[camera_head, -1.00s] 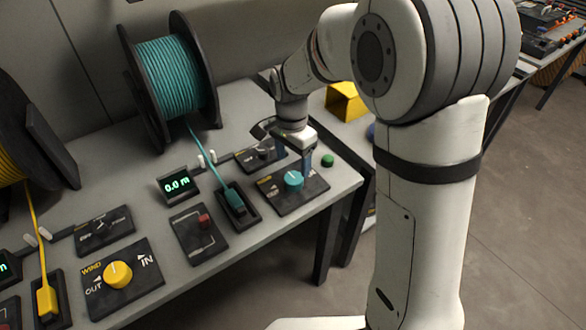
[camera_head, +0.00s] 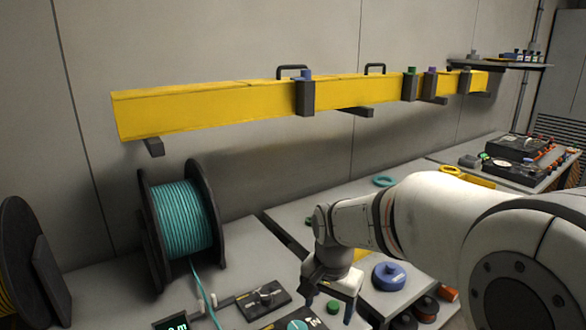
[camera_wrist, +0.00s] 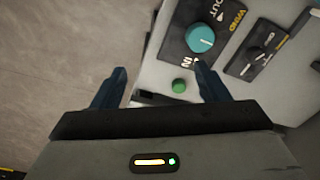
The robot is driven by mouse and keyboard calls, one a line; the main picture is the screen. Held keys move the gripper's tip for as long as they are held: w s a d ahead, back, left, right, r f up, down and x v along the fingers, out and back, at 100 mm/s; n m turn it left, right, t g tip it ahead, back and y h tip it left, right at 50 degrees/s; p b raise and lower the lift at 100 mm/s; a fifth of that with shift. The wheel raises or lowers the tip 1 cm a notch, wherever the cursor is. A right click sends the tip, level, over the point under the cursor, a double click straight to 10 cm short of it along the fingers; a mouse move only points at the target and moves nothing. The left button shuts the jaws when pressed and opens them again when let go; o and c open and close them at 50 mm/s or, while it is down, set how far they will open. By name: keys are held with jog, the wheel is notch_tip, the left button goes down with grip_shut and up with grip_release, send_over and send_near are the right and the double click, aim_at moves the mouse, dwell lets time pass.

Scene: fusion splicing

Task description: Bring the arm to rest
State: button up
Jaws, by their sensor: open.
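My gripper (camera_head: 329,304) hangs from my arm over the right end of the reel table in the head view, pointing down. In the wrist view its two dark blue fingers (camera_wrist: 160,80) are spread apart with nothing held between them. A teal wind knob (camera_wrist: 201,38) on its black panel lies below and beyond the fingers; in the head view the knob (camera_head: 297,325) shows at the bottom edge. A green button (camera_wrist: 179,86) shows between the fingers in the wrist view. The gripper appears clear of both, though its exact height cannot be told.
A teal cable reel (camera_head: 181,216) stands left of the gripper. A blue round container (camera_head: 389,276) stands to the right. A long yellow duct (camera_head: 250,107) with several clamps runs along the wall above. Grey floor (camera_wrist: 65,50) lies beyond the table edge.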

jog(key=s+d+r+n+t+p, duration=0.1)
jog(key=s+d+r+n, duration=0.1)
jog(key=s, duration=0.4)
jog(key=s+d+r+n+t+p, duration=0.1)
jog(key=s+d+r+n, duration=0.2)
jog(key=s+d, duration=0.3)
jog(key=shift+s+n, duration=0.6)
jog(key=shift+s, duration=0.15)
jog(key=shift+r, duration=0.1)
jog(key=shift+c, duration=0.2)
dwell(1.7)
